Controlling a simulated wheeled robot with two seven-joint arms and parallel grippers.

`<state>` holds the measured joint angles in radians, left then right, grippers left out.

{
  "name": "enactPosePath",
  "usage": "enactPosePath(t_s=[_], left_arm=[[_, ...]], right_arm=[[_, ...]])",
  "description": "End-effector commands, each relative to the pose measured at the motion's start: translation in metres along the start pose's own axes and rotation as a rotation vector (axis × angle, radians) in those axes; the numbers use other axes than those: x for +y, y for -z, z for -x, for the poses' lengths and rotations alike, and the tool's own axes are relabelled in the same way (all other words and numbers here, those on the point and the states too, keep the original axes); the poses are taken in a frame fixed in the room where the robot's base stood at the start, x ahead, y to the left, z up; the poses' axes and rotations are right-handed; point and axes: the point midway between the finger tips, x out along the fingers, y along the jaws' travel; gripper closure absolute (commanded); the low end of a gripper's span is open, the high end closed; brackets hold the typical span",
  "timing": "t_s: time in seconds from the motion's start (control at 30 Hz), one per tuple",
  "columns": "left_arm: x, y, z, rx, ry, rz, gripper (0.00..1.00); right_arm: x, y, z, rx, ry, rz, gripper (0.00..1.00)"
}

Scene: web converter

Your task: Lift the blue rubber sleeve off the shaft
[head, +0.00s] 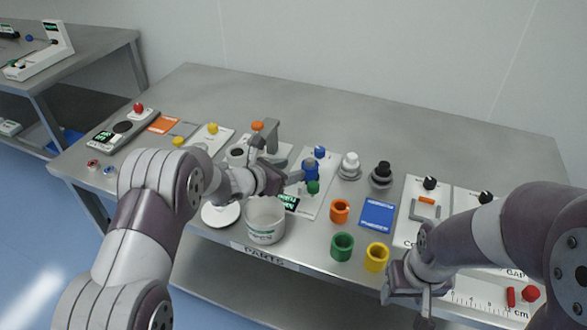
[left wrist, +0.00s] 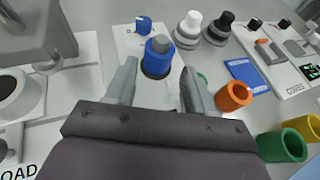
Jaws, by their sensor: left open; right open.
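The blue rubber sleeve (head: 309,173) stands upright around a grey shaft on a white panel in the middle of the table. In the left wrist view the blue sleeve (left wrist: 157,56) shows with the grey shaft top (left wrist: 160,42) sticking out above it. My left gripper (head: 292,174) is open and empty, just left of the sleeve in the head view. In the left wrist view my left gripper (left wrist: 159,68) has its fingertips either side of the sleeve's line, with a gap on both sides. My right gripper (head: 412,292) is at the table's front edge, open, away from the sleeve.
A small blue knob (head: 320,152) stands behind the sleeve and a green part (head: 313,187) in front. White (head: 349,165) and black (head: 381,174) knobs stand to the right. Orange (head: 340,211), green (head: 342,246) and yellow (head: 376,257) rings and a white tub (head: 265,222) are nearer the front.

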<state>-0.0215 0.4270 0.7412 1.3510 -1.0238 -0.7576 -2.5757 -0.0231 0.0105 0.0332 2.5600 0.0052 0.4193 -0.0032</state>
Motion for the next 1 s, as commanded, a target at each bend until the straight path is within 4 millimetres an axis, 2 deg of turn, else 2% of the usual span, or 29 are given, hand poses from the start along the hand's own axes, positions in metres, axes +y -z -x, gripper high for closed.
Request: enactPosePath(t_s=[0.1, 0.3, 0.43, 0.67, 0.7, 0.77, 0.8, 0.87, 0.9, 1.0], left_arm=[[-0.001, 0.000, -0.029, 0.001, 0.001, 0.001, 0.46], [0.000, 0.000, -0.064, 0.001, -0.001, 0.003, 0.46], [0.001, -0.001, -0.073, 0.000, -0.002, 0.003, 0.46], [0.001, 0.000, -0.075, 0.001, -0.003, 0.004, 0.46], [0.001, 0.000, -0.075, 0.001, -0.003, 0.004, 0.50], [0.001, 0.000, -0.075, 0.001, -0.003, 0.004, 0.69], [0.001, 0.000, -0.075, 0.001, -0.003, 0.004, 0.82], [0.001, 0.000, -0.075, 0.001, -0.003, 0.004, 0.83], [0.001, 0.000, -0.075, 0.001, -0.003, 0.004, 0.67], [0.001, 0.000, -0.075, 0.001, -0.003, 0.004, 0.97]], right_arm=[[0.000, 0.000, 0.004, 0.000, 0.000, 0.000, 0.42], [0.000, 0.001, 0.006, 0.000, 0.000, 0.000, 0.42], [0.000, 0.001, 0.007, 0.000, 0.000, 0.000, 0.42], [0.000, 0.001, 0.006, 0.000, 0.000, 0.000, 0.42], [0.000, 0.001, 0.006, 0.000, 0.000, 0.000, 0.42], [0.000, 0.001, 0.006, 0.000, 0.000, 0.000, 0.42], [0.000, 0.001, 0.006, 0.000, 0.000, 0.000, 0.42], [0.000, 0.001, 0.006, 0.000, 0.000, 0.000, 0.42], [0.000, 0.001, 0.006, 0.000, 0.000, 0.000, 0.42], [0.000, 0.001, 0.006, 0.000, 0.000, 0.000, 0.42]])
